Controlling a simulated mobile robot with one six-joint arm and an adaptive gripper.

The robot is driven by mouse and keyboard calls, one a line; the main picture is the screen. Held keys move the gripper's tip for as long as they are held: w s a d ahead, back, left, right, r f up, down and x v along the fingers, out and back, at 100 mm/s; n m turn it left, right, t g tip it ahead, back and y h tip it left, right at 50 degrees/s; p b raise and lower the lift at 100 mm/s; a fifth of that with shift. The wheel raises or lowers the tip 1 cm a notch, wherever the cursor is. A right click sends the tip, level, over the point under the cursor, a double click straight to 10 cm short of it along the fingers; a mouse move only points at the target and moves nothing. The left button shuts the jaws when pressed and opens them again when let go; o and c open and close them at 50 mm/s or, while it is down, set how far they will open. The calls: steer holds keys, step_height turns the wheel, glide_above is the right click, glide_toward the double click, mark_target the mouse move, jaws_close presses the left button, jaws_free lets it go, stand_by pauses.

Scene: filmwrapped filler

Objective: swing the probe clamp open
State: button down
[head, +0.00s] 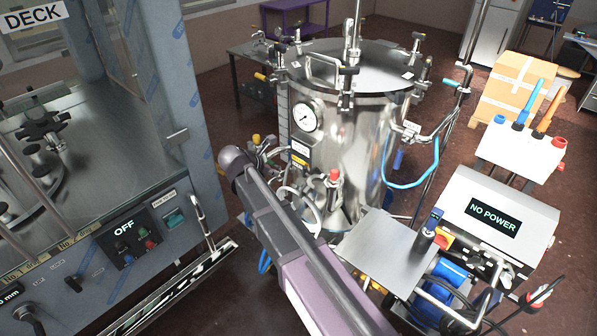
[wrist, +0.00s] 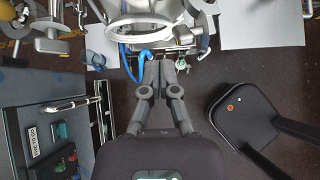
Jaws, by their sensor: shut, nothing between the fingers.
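A tall steel vessel (head: 345,150) stands in the middle of the head view, with a round gauge (head: 304,115) on its side and several clamps and fittings around its lid and lower side. I cannot tell which fitting is the probe clamp. In the wrist view, my gripper (wrist: 160,66) is shut and empty. Its fingertips point at the piping under a pale ring (wrist: 146,28), near a blue hose (wrist: 139,62) and a small metal fitting (wrist: 187,35) with a dark grey handle. Whether the tips touch anything is unclear. In the head view my arm hides part of the vessel's lower front.
A filling machine (head: 110,150) with an OFF panel (head: 134,240) stands close on the left. On the right are a NO POWER control box (head: 495,215), a steel plate (head: 390,250) and a blue motor (head: 445,285). A carton (head: 512,88) stands behind. Cables cross the lower right.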

mark_target(307, 182)
steer(key=shift+w+d+f, duration=0.1)
steer(key=shift+f, duration=0.05)
steer(key=w+d+r+b+x, duration=0.1)
steer(key=r+b+x, duration=0.1)
steer(key=b+x, duration=0.5)
steer(key=shift+x, duration=2.95)
steer(key=shift+w+d+r, duration=0.1)
steer(key=shift+w+r, duration=0.1)
